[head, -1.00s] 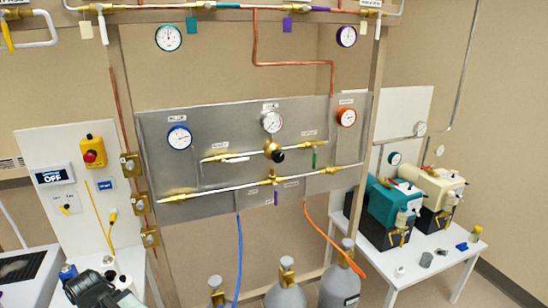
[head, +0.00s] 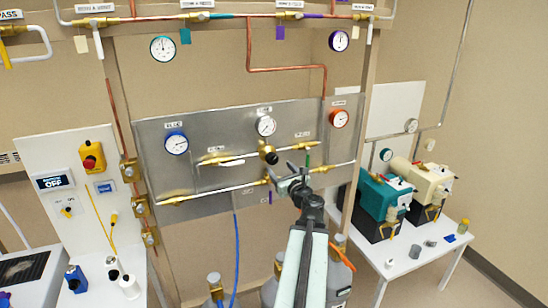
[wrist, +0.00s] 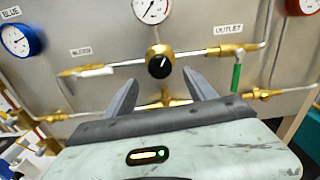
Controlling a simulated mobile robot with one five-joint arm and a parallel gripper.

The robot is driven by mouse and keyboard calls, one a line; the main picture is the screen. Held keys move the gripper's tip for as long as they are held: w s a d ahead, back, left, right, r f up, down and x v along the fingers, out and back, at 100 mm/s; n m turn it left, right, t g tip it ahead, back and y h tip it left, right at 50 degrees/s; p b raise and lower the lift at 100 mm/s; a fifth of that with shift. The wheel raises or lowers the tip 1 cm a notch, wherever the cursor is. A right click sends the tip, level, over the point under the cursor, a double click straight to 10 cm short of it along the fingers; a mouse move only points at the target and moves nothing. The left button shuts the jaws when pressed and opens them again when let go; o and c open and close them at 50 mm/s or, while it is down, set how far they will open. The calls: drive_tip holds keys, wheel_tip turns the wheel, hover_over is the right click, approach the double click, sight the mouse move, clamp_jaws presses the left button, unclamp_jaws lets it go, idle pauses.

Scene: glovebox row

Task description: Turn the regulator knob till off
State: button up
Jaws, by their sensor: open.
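The regulator knob (head: 271,157) is a small round black knob on a brass body (head: 264,147) at the middle of the grey metal panel. In the wrist view the knob (wrist: 159,66) shows a short white mark pointing up and slightly right. My gripper (head: 288,172) is in front of the panel, just below and right of the knob in the head view. In the wrist view its open jaws (wrist: 165,80) point at the panel, with the knob seen between and just beyond the tips. Nothing is between the jaws, and they appear apart from the knob.
A white-faced gauge (wrist: 151,8) sits above the knob. Brass valves and pipes run to both sides, with the outlet valve (wrist: 238,50) and a green tag (wrist: 236,77) at right. Gas cylinders (head: 217,287) stand below the panel. Pumps (head: 384,196) sit on a table at right.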

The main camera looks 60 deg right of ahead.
sight(274, 161)
drive_tip(key=x, duration=0.8)
drive_tip(key=shift+s, duration=0.1)
drive_tip(key=c, duration=1.4)
